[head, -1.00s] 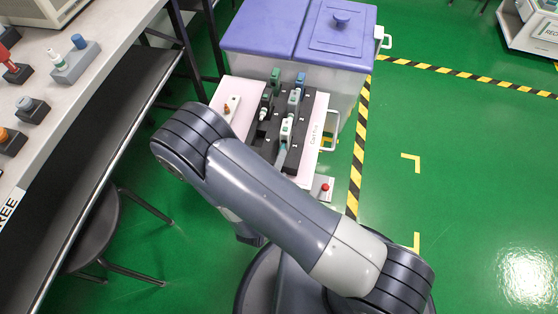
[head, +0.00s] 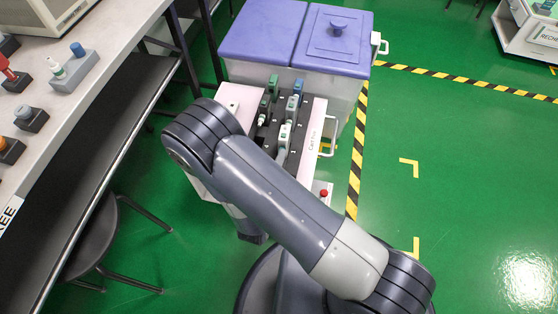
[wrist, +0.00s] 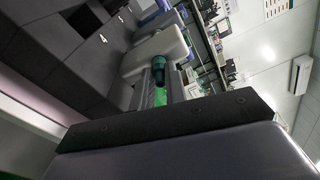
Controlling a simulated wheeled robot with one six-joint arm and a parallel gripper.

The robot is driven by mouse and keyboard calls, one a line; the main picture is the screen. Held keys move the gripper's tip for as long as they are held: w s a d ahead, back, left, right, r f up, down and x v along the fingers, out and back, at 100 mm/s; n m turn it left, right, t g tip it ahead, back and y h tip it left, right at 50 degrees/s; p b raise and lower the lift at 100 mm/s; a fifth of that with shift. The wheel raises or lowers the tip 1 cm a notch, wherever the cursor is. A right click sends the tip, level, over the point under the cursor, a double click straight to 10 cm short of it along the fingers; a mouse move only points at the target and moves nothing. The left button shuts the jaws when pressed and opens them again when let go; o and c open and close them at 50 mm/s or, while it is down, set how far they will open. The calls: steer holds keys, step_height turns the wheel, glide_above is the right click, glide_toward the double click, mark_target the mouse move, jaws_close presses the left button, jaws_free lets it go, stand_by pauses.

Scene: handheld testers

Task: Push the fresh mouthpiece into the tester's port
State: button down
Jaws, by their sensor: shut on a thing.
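In the wrist view, my gripper (wrist: 162,86) is shut on a dark teal cylindrical piece (wrist: 158,66), which I take to be the mouthpiece. Its end is close to a pale, rounded body (wrist: 153,48) that looks like a tester; whether they touch, and the port itself, I cannot tell. In the head view, a white-and-grey tester (head: 285,133) stands upright in a black rack (head: 302,130) on the cart. Other testers with green (head: 273,83) and blue (head: 298,87) tops stand behind it.
A bin with purple lids (head: 262,32) stands behind the cart's pale top (head: 316,120). A bench (head: 95,25) with small devices and a grey stand (head: 73,72) is at left, a stool (head: 92,235) below it.

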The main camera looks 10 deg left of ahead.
steer(key=shift+w, duration=0.1)
steer(key=c, duration=1.3)
jaws_free()
steer(key=shift+c, duration=0.2)
steer(key=s+a+p, duration=0.1)
steer(key=s+p, duration=0.1)
steer(key=s, duration=0.8)
steer(key=shift+s+a+r, duration=0.15)
steer(key=shift+s+a, duration=0.15)
steer(key=shift+s, duration=0.05)
steer(key=shift+w, duration=0.1)
steer(key=w, duration=0.3)
steer(key=w+d+b, duration=0.1)
steer(key=w, duration=0.3)
steer(key=w+b, duration=0.1)
steer(key=w, duration=0.2)
steer(key=shift+w+d, duration=0.25)
steer(key=shift+d, duration=0.05)
steer(key=shift+s, duration=0.1)
steer(key=shift+s, duration=0.1)
